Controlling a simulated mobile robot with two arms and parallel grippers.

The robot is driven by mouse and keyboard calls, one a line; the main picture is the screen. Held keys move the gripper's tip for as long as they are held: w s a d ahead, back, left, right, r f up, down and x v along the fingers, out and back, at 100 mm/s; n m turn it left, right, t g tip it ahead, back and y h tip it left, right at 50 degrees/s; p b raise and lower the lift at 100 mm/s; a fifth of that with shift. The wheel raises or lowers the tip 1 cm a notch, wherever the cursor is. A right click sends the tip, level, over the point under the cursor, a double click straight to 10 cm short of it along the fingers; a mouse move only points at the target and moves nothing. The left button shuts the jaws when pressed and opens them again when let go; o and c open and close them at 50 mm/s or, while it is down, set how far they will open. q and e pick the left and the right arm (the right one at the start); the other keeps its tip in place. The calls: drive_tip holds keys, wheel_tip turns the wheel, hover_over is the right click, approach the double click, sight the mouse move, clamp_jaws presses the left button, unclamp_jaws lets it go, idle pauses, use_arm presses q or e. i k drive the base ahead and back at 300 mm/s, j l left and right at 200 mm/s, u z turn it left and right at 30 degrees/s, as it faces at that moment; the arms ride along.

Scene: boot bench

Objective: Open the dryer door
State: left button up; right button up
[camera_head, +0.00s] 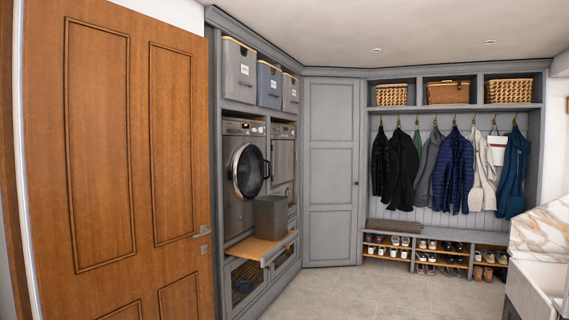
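The front-loading machine (235,177) with a round dark door (247,171) stands in the grey cabinet, left of centre; I cannot tell for sure whether it is the dryer. Its round door appears shut. A second machine (283,163) stands farther along the same cabinet, seen at a steep angle, with its lower part partly hidden; I cannot tell the state of its door. Neither of my grippers shows in the head view.
A wooden room door (128,165) fills the left side. A grey bin (270,217) stands on a pulled-out wooden shelf (252,250) before the machines. The grey floor (345,293) is clear. Coats, a shoe rack (430,251) and a sink (537,292) are at the right.

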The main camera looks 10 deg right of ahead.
sight(282, 152)
drive_tip(key=i+l+z, duration=0.2)
drive_tip(key=i, duration=0.25)
drive_tip(key=i+z, duration=0.2)
drive_tip(key=i, duration=0.3)
drive_tip(key=i+l+z, duration=0.2)
drive_tip(key=i, duration=4.3)
